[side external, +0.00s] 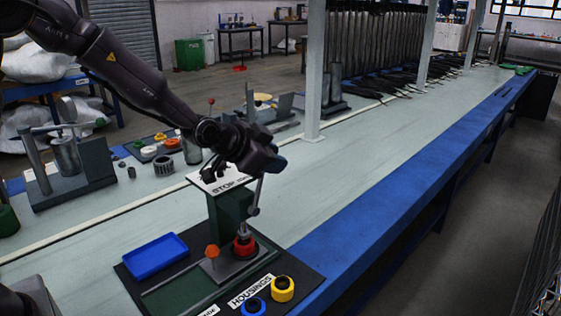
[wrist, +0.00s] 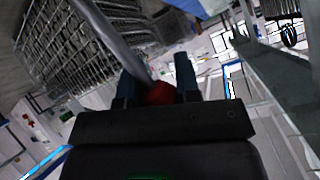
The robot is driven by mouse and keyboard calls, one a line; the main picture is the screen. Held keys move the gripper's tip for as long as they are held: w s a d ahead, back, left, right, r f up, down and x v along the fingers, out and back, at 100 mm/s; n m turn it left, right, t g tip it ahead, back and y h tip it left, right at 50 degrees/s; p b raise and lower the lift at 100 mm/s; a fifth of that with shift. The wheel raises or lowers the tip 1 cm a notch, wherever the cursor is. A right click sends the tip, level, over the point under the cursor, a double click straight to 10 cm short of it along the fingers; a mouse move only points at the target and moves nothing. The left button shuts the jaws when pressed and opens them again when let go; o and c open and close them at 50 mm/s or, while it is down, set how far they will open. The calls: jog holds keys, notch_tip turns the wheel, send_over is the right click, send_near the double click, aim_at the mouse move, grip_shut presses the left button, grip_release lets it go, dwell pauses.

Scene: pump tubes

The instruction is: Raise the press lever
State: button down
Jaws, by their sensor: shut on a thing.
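The press has a dark green column (side external: 231,214) with a white "STOP" plate (side external: 222,180) at its top. A thin grey lever rod (side external: 259,190) runs steeply, slightly tilted, between my gripper and the press. My gripper (side external: 268,164) is at the rod's upper end, beside the plate. In the wrist view, my gripper's two fingers (wrist: 157,88) are shut on the lever's red knob (wrist: 159,93), with the grey lever rod (wrist: 112,38) extending from it. The gripper hides the knob in the side view. A red ring-shaped housing (side external: 244,247) sits beneath the press.
An orange knob (side external: 212,252) stands beside the red housing. A blue tray (side external: 156,256) lies left of the press. Yellow (side external: 283,289) and blue (side external: 253,307) rings lie by the "HOUSINGS" label. The bench (side external: 375,155) to the right is clear; a pale post (side external: 313,75) stands behind.

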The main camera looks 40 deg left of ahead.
aim_at(255, 195)
jog(key=shift+s+r+t, duration=0.2)
jog(key=shift+s+t, duration=0.4)
jog(key=shift+s, duration=0.05)
jog(key=shift+s+r+t, duration=0.15)
jog(key=shift+s+t, duration=0.45)
jog(key=shift+s+r+t, duration=0.2)
jog(key=shift+s+t, duration=0.85)
jog(key=shift+t, duration=0.15)
jog(key=c, duration=0.8)
grip_release()
jog(key=shift+s, duration=0.15)
